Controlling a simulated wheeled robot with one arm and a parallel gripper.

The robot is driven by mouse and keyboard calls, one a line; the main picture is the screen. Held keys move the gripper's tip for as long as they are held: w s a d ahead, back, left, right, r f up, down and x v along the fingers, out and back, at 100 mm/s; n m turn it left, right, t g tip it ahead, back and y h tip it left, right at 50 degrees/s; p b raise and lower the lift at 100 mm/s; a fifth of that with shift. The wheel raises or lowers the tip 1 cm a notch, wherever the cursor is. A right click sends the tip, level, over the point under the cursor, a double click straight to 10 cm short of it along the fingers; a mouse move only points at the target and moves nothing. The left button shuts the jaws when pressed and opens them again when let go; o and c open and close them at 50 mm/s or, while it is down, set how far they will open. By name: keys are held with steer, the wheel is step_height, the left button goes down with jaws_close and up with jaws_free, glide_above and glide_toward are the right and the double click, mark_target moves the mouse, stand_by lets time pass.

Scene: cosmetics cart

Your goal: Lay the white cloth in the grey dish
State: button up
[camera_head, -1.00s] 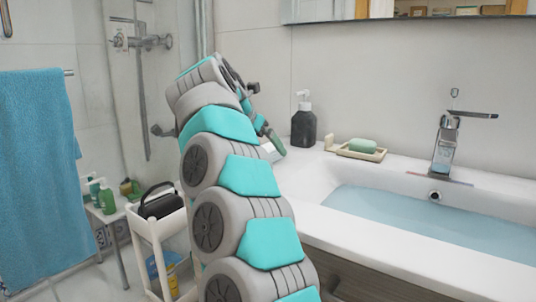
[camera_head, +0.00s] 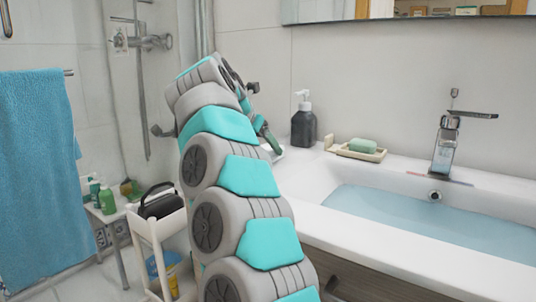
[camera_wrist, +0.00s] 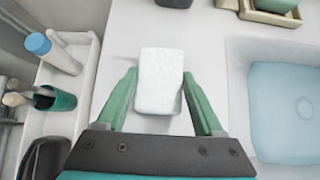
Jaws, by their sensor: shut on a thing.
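The white cloth (camera_wrist: 160,78) shows in the wrist view as a pale folded block between the two green fingers of my gripper (camera_wrist: 160,84). The fingers are shut on its sides. In the head view my gripper (camera_head: 267,138) is mostly hidden behind my arm, low over the counter left of the basin.
A dark soap dispenser (camera_head: 304,122) and a soap tray (camera_head: 357,152) with green soap stand behind on the counter. The water-filled basin (camera_head: 430,222) lies to the right. A white trolley (camera_head: 152,228) with a dark case stands to the left.

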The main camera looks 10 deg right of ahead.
mark_target(266, 148)
steer(key=shift+r, duration=0.25)
jaws_close()
steer(key=shift+d+r, duration=0.25)
steer(key=shift+r, duration=0.8)
steer(key=shift+a+r, duration=0.15)
steer(key=shift+r, duration=0.25)
steer(key=s+b, duration=0.2)
steer(key=s, duration=0.2)
steer(key=s+r+b, duration=0.1)
steer(key=s+b, duration=0.2)
steer(key=s, duration=0.2)
steer(key=s+b, duration=0.3)
steer(key=s, duration=0.2)
steer(key=shift+r, duration=0.2)
steer(key=shift+s+r, duration=0.15)
steer(key=shift+s, duration=0.85)
